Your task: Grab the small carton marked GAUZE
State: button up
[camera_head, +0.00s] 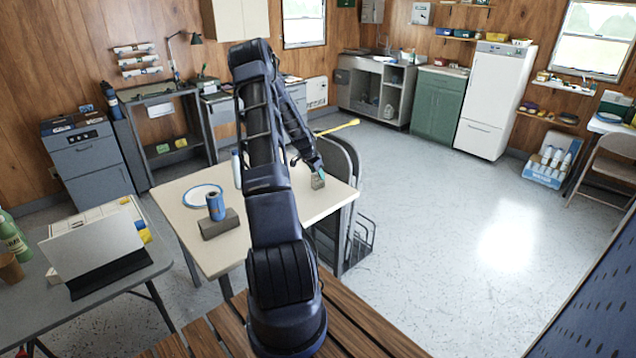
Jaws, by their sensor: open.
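A small grey-beige carton (318,183) stands on the pale table (300,205) near its right corner. Any marking on it is too small to read, so I cannot tell if it says GAUZE. My gripper (317,173) is open and points down at the carton from above. Its teal fingertips are at the carton's top. I cannot tell whether they touch it or reach around its sides.
On the same table are a white plate with a blue rim (202,195), a blue can (216,207) and a dark grey block (219,224). The floor at right is clear.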

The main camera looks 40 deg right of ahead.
jog(key=x, duration=0.3)
jog(key=shift+d+f, duration=0.15)
jog(key=shift+f, duration=0.1)
jog(key=shift+c, duration=0.2)
jog(key=c, duration=1)
